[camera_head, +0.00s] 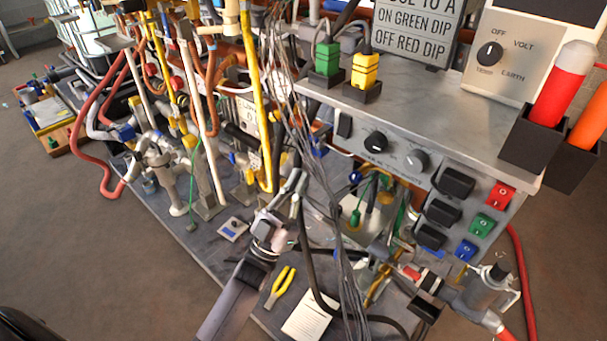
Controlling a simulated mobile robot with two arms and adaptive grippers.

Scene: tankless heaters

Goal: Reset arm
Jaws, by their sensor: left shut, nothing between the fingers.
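My left arm comes in from the bottom edge, left of centre. Its gripper (294,190) is shut and empty, pointing up and away over the grey bench (190,248). The fingers are in front of hanging grey wires, and I cannot tell whether they touch them. I cannot make out my right gripper in this view.
Yellow pliers (281,286) and a white paper (310,316) lie beside my left arm. Dense pipework, including a yellow pipe (262,120), stands behind. The control box (425,98) with knobs and switches fills the right. Bare floor (90,245) is open at left.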

